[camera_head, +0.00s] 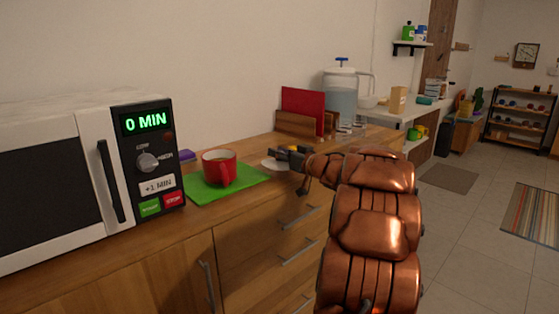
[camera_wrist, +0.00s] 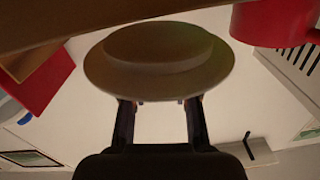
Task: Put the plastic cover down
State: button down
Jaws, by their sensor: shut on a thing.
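The plastic cover (camera_wrist: 160,75) is a round, stepped disc with a wide rim. In the wrist view it sits between the two fingertips of my gripper (camera_wrist: 160,104), which is shut on it. In the head view the cover (camera_head: 273,164) shows as a pale disc just left of my gripper (camera_head: 290,156), at the counter right of the green mat. I cannot tell whether it touches the counter top. My gripper and arm hide part of the counter behind them.
A red mug (camera_head: 219,167) stands on the green mat (camera_head: 250,184), left of the cover. A microwave (camera_head: 60,180) reading 0 MIN is at far left. Behind are a red board (camera_head: 303,112) in a wooden holder (camera_head: 295,126) and a water dispenser (camera_head: 341,98). Bare wooden counter (camera_head: 225,212) lies in front.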

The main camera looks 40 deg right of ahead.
jog(key=shift+f, duration=0.9)
jog(key=shift+f, duration=0.25)
jog(key=c, duration=0.9)
grip_release()
jog(key=shift+o, duration=0.2)
jog(key=shift+f+b, duration=0.2)
jog(key=shift+b, duration=0.85)
